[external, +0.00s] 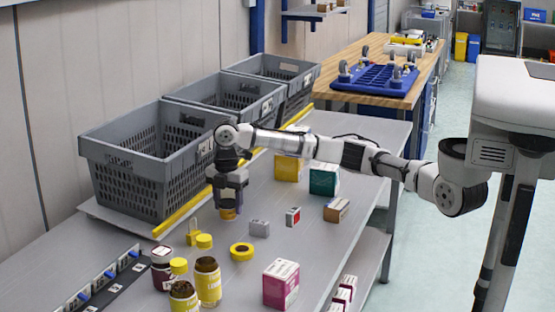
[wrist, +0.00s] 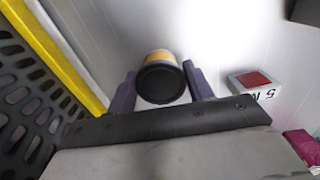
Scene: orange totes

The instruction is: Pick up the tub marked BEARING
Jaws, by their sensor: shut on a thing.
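A small yellow-orange tub with a dark round lid (wrist: 160,84) sits between the two fingers of my gripper (wrist: 158,74) in the wrist view. The fingers are shut on its sides. In the external view my gripper (external: 228,203) points down over the grey bench, and the tub's yellow lower part (external: 228,214) shows just beneath it. No marking can be read on the tub, so I cannot tell whether it says BEARING. I cannot tell whether it touches the bench.
Grey totes (external: 125,152) stand in a row behind a yellow strip (external: 178,215). A grey box (external: 259,228), a red-and-white box (external: 293,216) and a yellow roll (external: 241,253) lie near my gripper. Several jars (external: 207,282) and a pink box (external: 281,284) stand in front.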

